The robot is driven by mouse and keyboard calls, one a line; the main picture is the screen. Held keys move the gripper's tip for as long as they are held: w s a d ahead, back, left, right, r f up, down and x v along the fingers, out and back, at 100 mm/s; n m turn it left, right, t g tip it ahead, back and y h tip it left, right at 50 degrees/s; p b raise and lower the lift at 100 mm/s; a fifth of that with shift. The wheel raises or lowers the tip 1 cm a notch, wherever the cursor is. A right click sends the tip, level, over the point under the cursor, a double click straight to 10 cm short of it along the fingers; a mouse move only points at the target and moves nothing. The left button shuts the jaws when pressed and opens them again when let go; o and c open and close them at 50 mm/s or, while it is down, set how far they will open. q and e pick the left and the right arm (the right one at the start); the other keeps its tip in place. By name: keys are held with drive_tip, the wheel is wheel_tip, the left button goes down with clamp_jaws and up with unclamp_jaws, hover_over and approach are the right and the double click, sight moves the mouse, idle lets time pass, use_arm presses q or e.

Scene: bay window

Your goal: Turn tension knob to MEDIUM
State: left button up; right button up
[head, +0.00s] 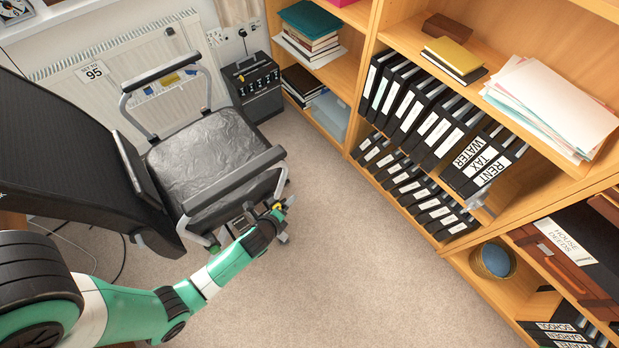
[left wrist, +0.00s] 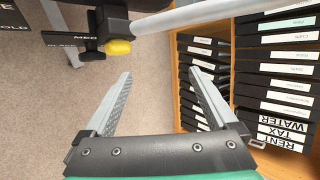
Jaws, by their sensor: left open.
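The chair (head: 208,160) has a wrinkled dark grey seat and grey armrests. In the left wrist view a black part under the chair carries a yellow-tipped knob (left wrist: 118,46), with white lettering beginning "MED" just beside it. Other lettering there is cut off or too small to read surely. My left gripper (head: 285,219) is at the chair's near right side, below the armrest. In the left wrist view its two fingers (left wrist: 160,80) are spread apart and empty. The knob lies just beyond the left fingertip, apart from it. My right gripper is not in view.
A wooden bookcase (head: 375,62) with several black binders stands on the right. A radiator (head: 130,70) and a black box with knobs (head: 256,88) are behind the chair. Loose cables lie at left. The carpet (head: 340,260) between chair and bookcase is clear.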

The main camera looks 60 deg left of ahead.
use_arm(q)
drive_tip(key=w+r+n+t+p, duration=0.1)
drive_tip(key=w+r+t, duration=0.1)
drive_tip(key=w+r, duration=0.7)
drive_tip(key=shift+w+r+t, duration=0.3)
drive_tip(key=shift+w+r, duration=0.05)
drive_tip(key=shift+r, duration=0.4)
drive_tip(key=shift+d, duration=0.1)
